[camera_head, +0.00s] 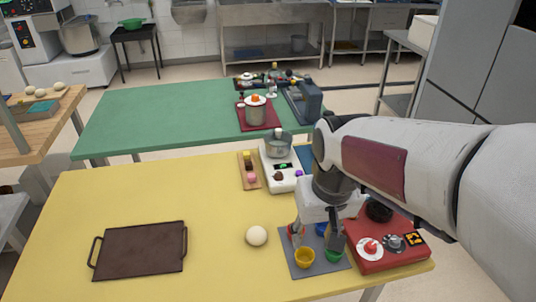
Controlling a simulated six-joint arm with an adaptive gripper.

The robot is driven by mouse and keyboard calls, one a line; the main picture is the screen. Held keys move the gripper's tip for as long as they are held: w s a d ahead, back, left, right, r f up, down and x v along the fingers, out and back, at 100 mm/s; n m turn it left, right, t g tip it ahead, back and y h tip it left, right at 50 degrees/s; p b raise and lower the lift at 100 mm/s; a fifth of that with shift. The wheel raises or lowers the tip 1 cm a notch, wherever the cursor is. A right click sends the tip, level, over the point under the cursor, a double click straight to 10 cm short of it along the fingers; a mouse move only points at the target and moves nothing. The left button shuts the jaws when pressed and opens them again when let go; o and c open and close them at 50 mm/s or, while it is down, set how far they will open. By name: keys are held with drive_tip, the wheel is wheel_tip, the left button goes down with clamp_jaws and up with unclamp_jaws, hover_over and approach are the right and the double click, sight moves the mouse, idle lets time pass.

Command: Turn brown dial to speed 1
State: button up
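A small dark brown dial (278,176) sits on the front of a white appliance (285,187), left of a purple knob (299,173). A small green display (283,165) is above them, and a metal bowl (278,146) is on top. Any speed marks are too small to read. My gripper (317,240) is to the front right of the appliance, above a grey mat, pointing down. Its fingers are apart and nothing shows held between them. It is clear of the dial.
Yellow (305,258), green (333,256) and blue (321,229) cups are by the gripper. A red unit (380,262) with knobs stands right, a dough ball (256,236) left, and a wooden tray (241,172) beside the appliance.

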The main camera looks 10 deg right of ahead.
drive_tip(key=w+d+f, duration=0.1)
drive_tip(key=w+f, duration=0.3)
drive_tip(key=w, duration=0.5)
drive_tip(key=w+f, duration=0.5)
drive_tip(key=w, duration=0.4)
drive_tip(key=w+d+f, duration=0.1)
drive_tip(key=w+f, duration=0.3)
drive_tip(key=w, duration=0.6)
drive_tip(key=t, duration=0.2)
approach(279, 173)
drive_tip(key=shift+f, duration=0.35)
drive_tip(key=shift+f, duration=0.15)
drive_tip(key=shift+x, duration=3.7)
drive_tip(key=shift+w, duration=0.1)
drive_tip(key=c, duration=1.1)
